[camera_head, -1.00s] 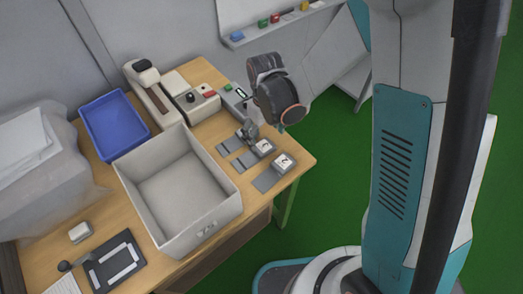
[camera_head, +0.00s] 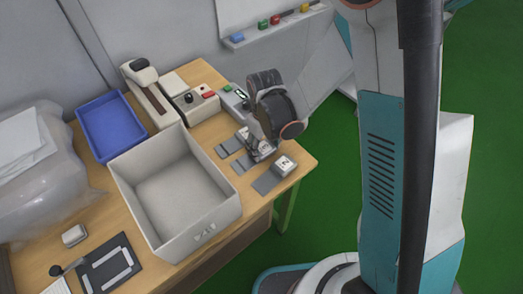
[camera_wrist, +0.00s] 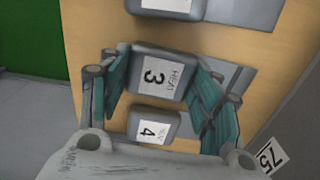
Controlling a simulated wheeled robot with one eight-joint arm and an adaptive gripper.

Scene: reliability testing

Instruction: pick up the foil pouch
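I cannot pick out a foil pouch for certain; flat grey pieces (camera_head: 267,182) lie on the table by small grey blocks with white labels. My gripper (camera_head: 259,152) is low over these blocks at the table's right end. In the wrist view my gripper (camera_wrist: 160,82) is open, its teal-padded fingers on either side of a grey block labelled 3 (camera_wrist: 165,76). Whether they touch it I cannot tell. A block labelled 4 (camera_wrist: 153,127) sits below it in that view, and another block (camera_wrist: 170,6) is at the top edge. Flat grey pieces (camera_wrist: 250,12) lie to their right.
A large open grey bin (camera_head: 225,212) stands left of my gripper, with a blue tray (camera_head: 111,128) behind it. A sealer-like device (camera_head: 150,95) and a button box (camera_head: 197,103) stand at the back. The table's right edge is close.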

